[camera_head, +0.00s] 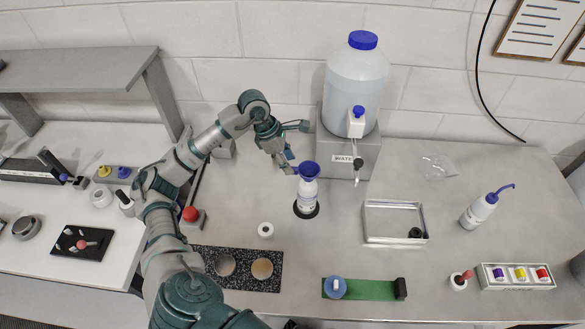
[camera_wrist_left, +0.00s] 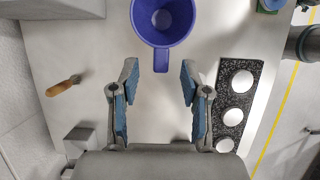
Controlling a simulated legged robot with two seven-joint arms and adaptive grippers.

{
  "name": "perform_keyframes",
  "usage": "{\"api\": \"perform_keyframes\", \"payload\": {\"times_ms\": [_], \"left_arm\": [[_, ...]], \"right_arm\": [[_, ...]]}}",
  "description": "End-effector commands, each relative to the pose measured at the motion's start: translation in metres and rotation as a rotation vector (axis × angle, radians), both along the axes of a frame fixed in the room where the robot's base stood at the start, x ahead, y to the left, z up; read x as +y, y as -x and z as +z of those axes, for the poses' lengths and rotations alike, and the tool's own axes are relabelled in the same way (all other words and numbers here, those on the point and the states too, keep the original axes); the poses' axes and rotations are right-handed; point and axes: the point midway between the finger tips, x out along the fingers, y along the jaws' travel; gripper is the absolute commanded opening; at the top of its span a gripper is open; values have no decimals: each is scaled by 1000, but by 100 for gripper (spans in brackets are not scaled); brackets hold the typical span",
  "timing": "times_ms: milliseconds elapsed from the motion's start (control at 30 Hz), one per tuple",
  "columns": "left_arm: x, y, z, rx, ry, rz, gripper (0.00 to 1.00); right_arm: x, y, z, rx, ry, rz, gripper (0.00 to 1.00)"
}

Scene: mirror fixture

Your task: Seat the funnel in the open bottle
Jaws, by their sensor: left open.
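The blue funnel (camera_head: 309,171) stands upright at the mouth of the white bottle (camera_head: 307,195), which sits on a black round base (camera_head: 306,210). In the left wrist view I look down into the funnel bowl (camera_wrist_left: 163,20), and its tab points toward my gripper. My left gripper (camera_head: 297,150) is open just left of and behind the funnel. In the left wrist view my fingers (camera_wrist_left: 159,72) are spread wide on both sides of the tab's end, apart from it. The funnel's stem and the bottle mouth are hidden under the bowl. My right gripper is not in view.
A large water jug (camera_head: 356,80) on a grey stand is close behind. A small white cap (camera_head: 266,230) lies front left. A speckled mat (camera_head: 237,268), a metal tray (camera_head: 394,220) and a wash bottle (camera_head: 480,210) are around. The counter between bottle and tray is clear.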

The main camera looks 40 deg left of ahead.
Motion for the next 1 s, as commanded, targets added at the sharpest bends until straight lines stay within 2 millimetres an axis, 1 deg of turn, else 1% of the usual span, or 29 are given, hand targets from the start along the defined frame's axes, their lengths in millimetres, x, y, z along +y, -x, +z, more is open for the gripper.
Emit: {"api": "perform_keyframes", "payload": {"times_ms": [33, 200, 300, 400, 533, 1000], "left_arm": [[4, 2, 13, -5, 1, 2, 46], [16, 9, 45, -3, 1, 1, 46], [21, 11, 58, -1, 0, 0, 46], [24, 13, 66, -1, 1, 0, 46], [25, 14, 70, 2, 1, -1, 46], [25, 14, 69, 2, 1, -1, 46]], "right_arm": [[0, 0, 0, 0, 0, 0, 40], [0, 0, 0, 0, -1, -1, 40], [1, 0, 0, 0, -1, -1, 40], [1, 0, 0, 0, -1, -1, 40], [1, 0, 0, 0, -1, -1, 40], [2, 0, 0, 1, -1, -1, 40]]}}
